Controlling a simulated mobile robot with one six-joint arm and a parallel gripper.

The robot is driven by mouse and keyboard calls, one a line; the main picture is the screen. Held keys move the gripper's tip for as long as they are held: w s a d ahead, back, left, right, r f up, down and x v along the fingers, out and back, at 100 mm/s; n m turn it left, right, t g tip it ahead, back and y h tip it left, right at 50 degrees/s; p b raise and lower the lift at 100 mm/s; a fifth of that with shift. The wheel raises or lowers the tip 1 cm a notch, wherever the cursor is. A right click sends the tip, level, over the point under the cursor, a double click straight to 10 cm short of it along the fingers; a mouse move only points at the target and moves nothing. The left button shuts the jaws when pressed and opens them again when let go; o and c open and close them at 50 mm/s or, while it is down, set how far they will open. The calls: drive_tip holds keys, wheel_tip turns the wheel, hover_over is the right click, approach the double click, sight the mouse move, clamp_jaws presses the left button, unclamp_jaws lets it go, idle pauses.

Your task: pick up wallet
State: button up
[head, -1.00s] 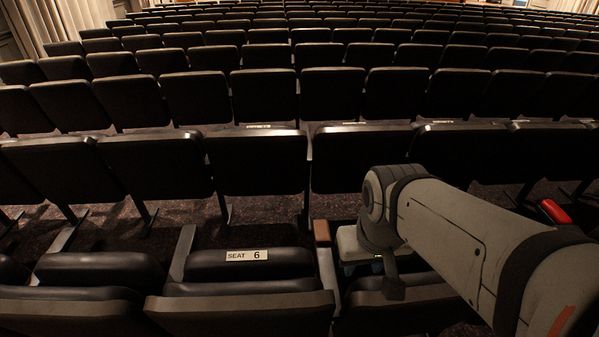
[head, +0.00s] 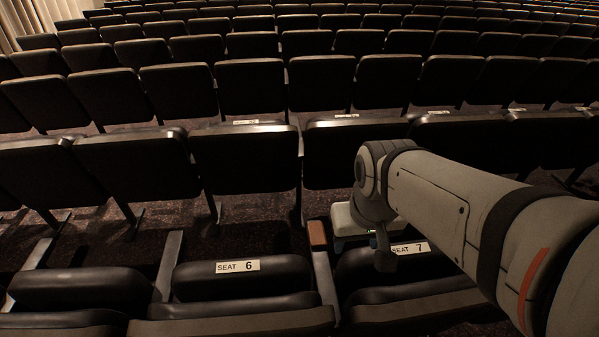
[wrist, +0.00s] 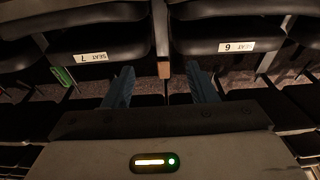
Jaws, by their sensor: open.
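A small brown item (head: 317,235), which I take to be the wallet, lies at the far end of the armrest between seats 6 and 7. No other armrest here shows such a brown piece. In the wrist view the brown item (wrist: 163,70) appears between the two blue-grey fingers of my gripper (wrist: 160,69). The fingers are spread apart with nothing held. They do not visibly touch the item, and I cannot tell the distance to it.
Seat 6 (head: 239,279) and seat 7 (head: 368,264) flank the armrest (head: 325,277). A row of upright seatbacks (head: 245,160) stands beyond a dark carpeted aisle (head: 250,238). A small green object (wrist: 62,76) shows at left in the wrist view.

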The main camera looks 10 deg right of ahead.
drive_tip(key=o, duration=0.6)
drive_tip(key=w+f+b, duration=0.3)
drive_tip(key=w, duration=0.1)
drive_tip(key=w+f+b, duration=0.3)
drive_tip(key=w+f, duration=0.1)
drive_tip(key=w, duration=0.1)
drive_tip(key=w+f+b, duration=0.3)
drive_tip(key=w+f, duration=0.1)
drive_tip(key=w, duration=0.1)
drive_tip(key=shift+w+d, duration=0.15)
drive_tip(key=shift+d, duration=0.1)
drive_tip(key=b, duration=1.3)
hover_over(317, 232)
drive_tip(key=s, duration=0.2)
drive_tip(key=shift+t, duration=0.3)
drive_tip(key=f, duration=2.6)
drive_tip(key=shift+d+f, duration=0.3)
drive_tip(key=shift+a+b+x, duration=0.2)
drive_tip(key=shift+b+x, duration=0.25)
drive_tip(key=shift+x, duration=0.85)
drive_tip(key=shift+a+b+x, duration=0.2)
drive_tip(key=shift+b+x, duration=0.25)
drive_tip(key=shift+x, duration=0.8)
